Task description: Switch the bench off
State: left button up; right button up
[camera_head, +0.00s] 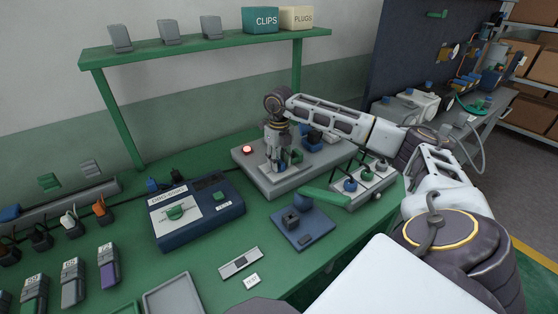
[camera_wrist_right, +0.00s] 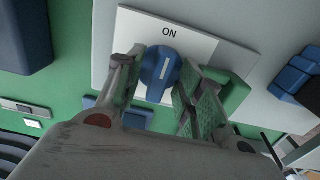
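The grey bench unit (camera_head: 265,180) stands at the back of the green table, with a lit red lamp (camera_head: 248,149). My right gripper (camera_head: 284,160) points down over it. In the right wrist view a blue knob (camera_wrist_right: 160,72) sits on a white plate (camera_wrist_right: 205,45) marked ON. The white line on the knob points up towards ON, slightly tilted. The fingers of my right gripper (camera_wrist_right: 160,80) stand on either side of the knob, very close to it. I cannot tell whether they press on it. My left gripper is not in view.
A blue fixture (camera_head: 302,227) and a grey box with several knobs (camera_head: 362,185) are nearer the right arm. Several handheld devices (camera_head: 73,278) lie at the left. A green shelf (camera_head: 205,47) spans behind.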

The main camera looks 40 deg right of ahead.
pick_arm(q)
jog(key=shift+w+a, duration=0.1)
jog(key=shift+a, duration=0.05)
pick_arm(e)
jog(key=shift+c, duration=0.4)
grip_shut()
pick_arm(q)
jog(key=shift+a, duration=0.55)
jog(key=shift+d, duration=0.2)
